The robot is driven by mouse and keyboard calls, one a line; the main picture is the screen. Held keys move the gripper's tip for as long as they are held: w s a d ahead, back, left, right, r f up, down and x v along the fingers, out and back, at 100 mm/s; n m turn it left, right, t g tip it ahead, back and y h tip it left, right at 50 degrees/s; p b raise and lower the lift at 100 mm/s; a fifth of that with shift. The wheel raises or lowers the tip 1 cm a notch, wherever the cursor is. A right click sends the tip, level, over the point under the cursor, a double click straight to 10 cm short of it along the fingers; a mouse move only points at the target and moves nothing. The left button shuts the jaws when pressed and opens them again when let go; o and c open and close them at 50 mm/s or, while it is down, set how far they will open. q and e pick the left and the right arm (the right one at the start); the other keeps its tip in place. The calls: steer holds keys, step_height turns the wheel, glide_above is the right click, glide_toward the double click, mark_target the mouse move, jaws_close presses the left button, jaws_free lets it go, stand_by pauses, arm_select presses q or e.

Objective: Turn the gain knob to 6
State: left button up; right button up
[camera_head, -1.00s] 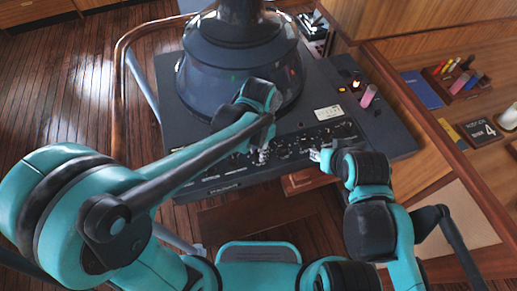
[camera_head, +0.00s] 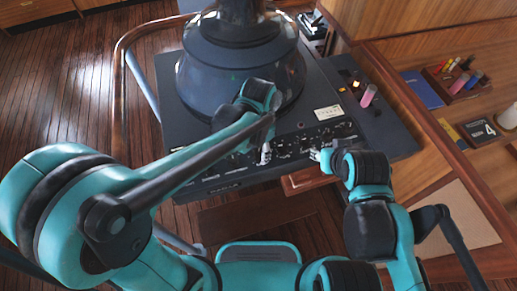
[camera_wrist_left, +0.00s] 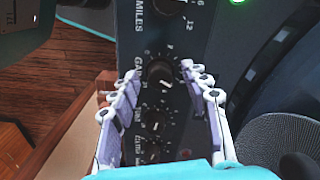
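The gain knob (camera_wrist_left: 160,73) is a round black knob on the dark radar panel. In the left wrist view it has a pale pointer mark, a dial scale around it and a partly hidden "GAIN" label beside it. My left gripper (camera_wrist_left: 161,68) is open, with one finger on each side of the knob and gaps visible to both; I cannot tell how far above the panel the fingertips are. In the head view my left gripper (camera_head: 265,153) is over the console's control strip. My right gripper (camera_head: 317,155) is near the strip's right part, its fingers too small to read.
Smaller knobs (camera_wrist_left: 154,117) line the panel below the gain knob. A larger knob marked "MILES" (camera_wrist_left: 165,5) is above. The radar's round hood (camera_head: 240,75) rises behind the strip.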

mark_target(259, 152)
arm_select(q)
steer(key=shift+r, duration=0.1)
step_height(259, 152, up, 12)
stand_by(0.5)
stand_by(0.5)
